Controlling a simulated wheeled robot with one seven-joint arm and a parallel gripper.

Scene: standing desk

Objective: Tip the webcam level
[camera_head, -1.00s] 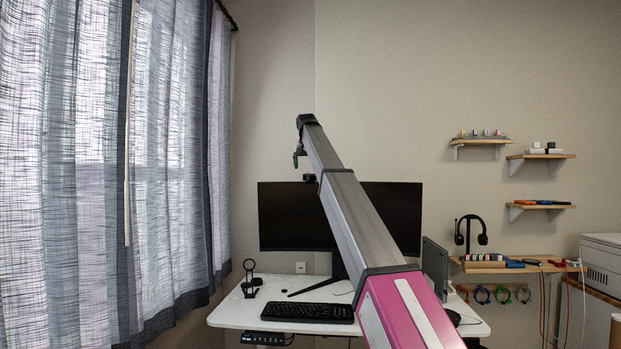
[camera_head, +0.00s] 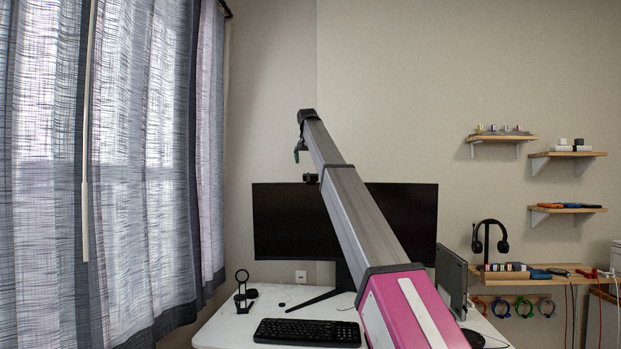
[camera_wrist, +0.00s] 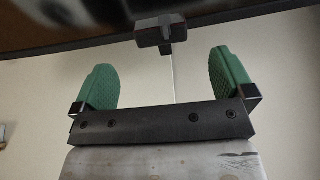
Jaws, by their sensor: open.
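The black webcam (camera_head: 311,178) sits on the top edge of the wide dark monitor (camera_head: 285,222), just left of my arm in the head view. In the wrist view the webcam (camera_wrist: 160,34) is at the top middle, against the monitor's dark edge (camera_wrist: 70,38). Its exact tilt is too small to judge. My gripper (camera_head: 298,152) is above and slightly left of the webcam in the head view. In the wrist view my gripper (camera_wrist: 166,80) has its two green pads wide apart, with nothing between them. The webcam appears beyond the pads, between them across the picture.
The white desk (camera_head: 225,325) holds a keyboard (camera_head: 307,332), a black stand (camera_head: 242,290) and a dark upright box (camera_head: 452,280). Curtains (camera_head: 140,150) hang at left. Wall shelves (camera_head: 567,154) and a headset (camera_head: 489,237) are at right. The wall above the monitor is clear.

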